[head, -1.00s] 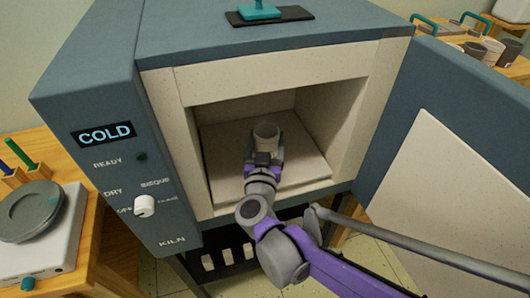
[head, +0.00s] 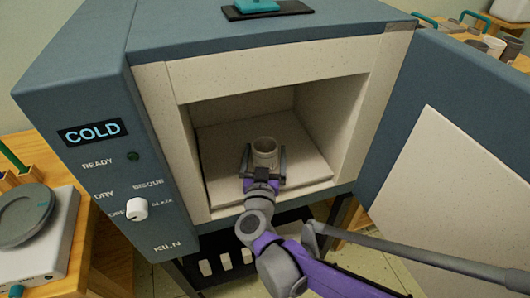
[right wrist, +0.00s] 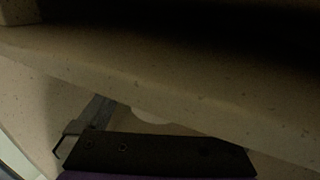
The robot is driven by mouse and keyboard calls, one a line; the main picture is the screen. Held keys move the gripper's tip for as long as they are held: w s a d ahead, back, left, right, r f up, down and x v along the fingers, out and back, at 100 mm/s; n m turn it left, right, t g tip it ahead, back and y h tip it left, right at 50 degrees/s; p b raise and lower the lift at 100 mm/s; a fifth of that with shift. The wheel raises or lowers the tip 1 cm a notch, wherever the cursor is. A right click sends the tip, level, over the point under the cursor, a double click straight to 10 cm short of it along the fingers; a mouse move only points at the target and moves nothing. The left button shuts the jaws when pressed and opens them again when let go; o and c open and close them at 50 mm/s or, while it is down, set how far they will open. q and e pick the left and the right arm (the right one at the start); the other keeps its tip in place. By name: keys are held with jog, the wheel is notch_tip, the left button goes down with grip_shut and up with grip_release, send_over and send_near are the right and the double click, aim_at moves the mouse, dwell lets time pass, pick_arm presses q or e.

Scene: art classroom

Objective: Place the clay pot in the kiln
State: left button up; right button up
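The clay pot (head: 265,146) is a small pale open cup. It stands upright on the light slab (head: 222,150) inside the kiln (head: 95,45). My right gripper (head: 265,157) reaches in through the opening, its dark fingers spread to either side of the pot, with gaps between them and its wall. The kiln door (head: 455,140) is swung open to the right. In the right wrist view, a dark gripper part (right wrist: 160,155) shows against pale, dim surfaces; a small pale curved patch above it may be the pot. My left gripper is not in view.
The kiln's front frame (head: 160,110) surrounds the arm's way in. Its display reads COLD. A wooden table with a grey round disc (head: 25,215) stands at the left. Several cups (head: 485,45) stand on a table at the back right.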

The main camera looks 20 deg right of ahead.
jog(key=shift+r, duration=0.1)
jog(key=shift+s+r, duration=0.1)
jog(key=shift+r, duration=0.05)
jog(key=p+v, duration=0.2)
jog(key=v, duration=1)
